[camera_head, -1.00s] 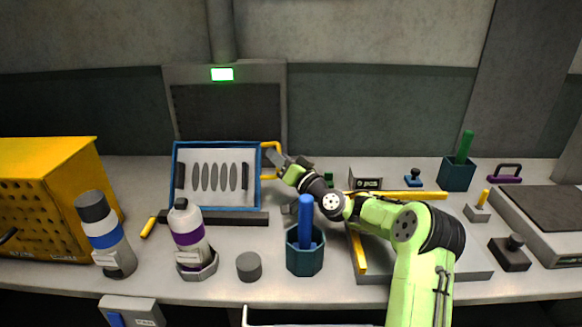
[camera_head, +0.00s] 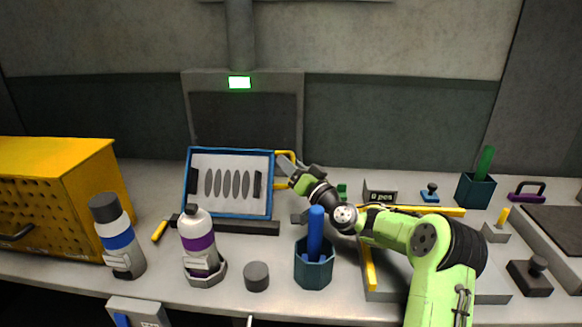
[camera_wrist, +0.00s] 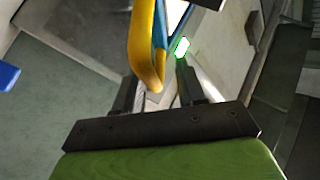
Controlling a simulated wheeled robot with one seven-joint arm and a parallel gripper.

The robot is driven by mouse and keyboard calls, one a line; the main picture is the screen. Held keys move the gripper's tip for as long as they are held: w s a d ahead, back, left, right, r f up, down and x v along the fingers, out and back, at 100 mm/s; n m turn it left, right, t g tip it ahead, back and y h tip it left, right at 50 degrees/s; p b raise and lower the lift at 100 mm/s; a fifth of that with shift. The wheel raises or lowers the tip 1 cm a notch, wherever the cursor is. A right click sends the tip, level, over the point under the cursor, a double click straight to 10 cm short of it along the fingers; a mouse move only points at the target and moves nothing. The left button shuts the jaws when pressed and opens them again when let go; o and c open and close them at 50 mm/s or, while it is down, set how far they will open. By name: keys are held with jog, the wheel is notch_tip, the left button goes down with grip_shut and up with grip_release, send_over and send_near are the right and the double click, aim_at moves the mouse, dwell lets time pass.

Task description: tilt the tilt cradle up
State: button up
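The tilt cradle (camera_head: 229,211) is a blue-framed panel with a pale face. It stands steeply tilted up on its dark base at the back of the bench, left of my arm. Its yellow handle (camera_head: 287,154) sticks out at the upper right side and shows large in the wrist view (camera_wrist: 147,45). My gripper (camera_head: 300,167) is beside the handle. In the wrist view its fingers (camera_wrist: 158,85) are apart, with the handle's end by the left finger and a gap to the right finger. Contact with the handle is hard to tell.
Several grey ovals (camera_head: 227,184) show on the cradle face. A lit green indicator (camera_head: 239,82) is above. Two bottles (camera_head: 198,238), a grey cylinder (camera_head: 256,277) and a teal cup (camera_head: 313,268) with a blue rod stand in front. A yellow box (camera_head: 60,200) is at left.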

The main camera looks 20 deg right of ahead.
notch_tip(320, 180, up, 10)
jog(key=p, duration=0.3)
jog(key=shift+f, duration=0.2)
jog(key=s+a+f+n+g, duration=0.2)
jog(key=s+a+n+g, duration=0.15)
jog(key=s+a, duration=0.3)
jog(key=s+a+f+n+g, duration=0.25)
jog(key=s+a+g, duration=0.2)
jog(key=a, duration=0.25)
jog(key=s+d+f+m+g+h, duration=0.1)
jog(key=s+d+f+g+h, duration=0.1)
jog(key=s, duration=0.9)
jog(key=s+d+f+m+g+h, duration=0.1)
jog(key=s+d+f+g+h, duration=0.15)
jog(key=s, duration=0.85)
jog(key=s+d+f+m+g+h, duration=0.1)
jog(key=s+d+f+m+h, duration=0.15)
jog(key=s, duration=0.85)
notch_tip(320, 180, up, 13)
jog(key=p, duration=1.4)
jog(key=shift+s+n, duration=0.2)
jog(key=shift+n, duration=0.15)
